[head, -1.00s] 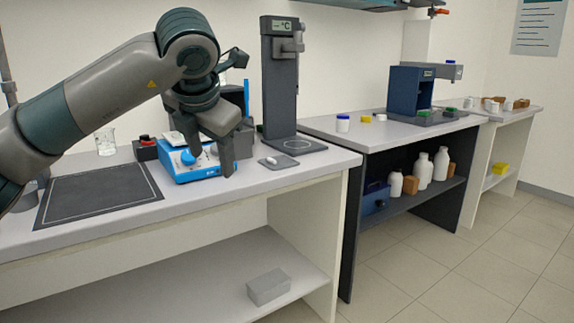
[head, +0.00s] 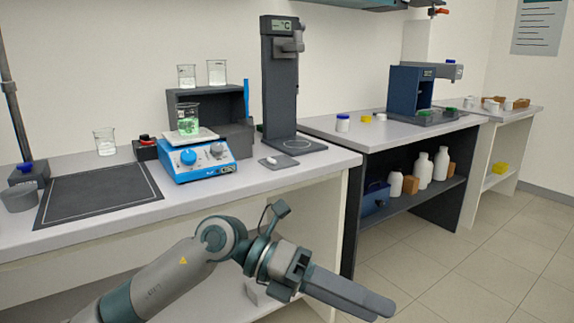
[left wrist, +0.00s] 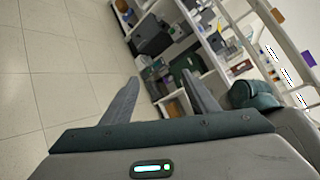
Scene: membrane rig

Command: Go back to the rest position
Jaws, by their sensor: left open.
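My left gripper (head: 352,293) is low in front of the bench in the head view, below the level of the worktop and pointing right. In the left wrist view its two fingers (left wrist: 160,98) are spread apart with nothing between them, and the floor and shelving show beyond. My left arm comes in from the lower left of the head view, clear of the worktop. My right gripper is in no view.
The near bench (head: 290,180) carries a blue stirrer (head: 197,160) with a beaker of green contents (head: 188,119) on its plate. A dark mat (head: 98,195), a glass beaker (head: 104,141) and a tall dark stand (head: 280,85) are also there. Open floor (head: 465,265) lies right.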

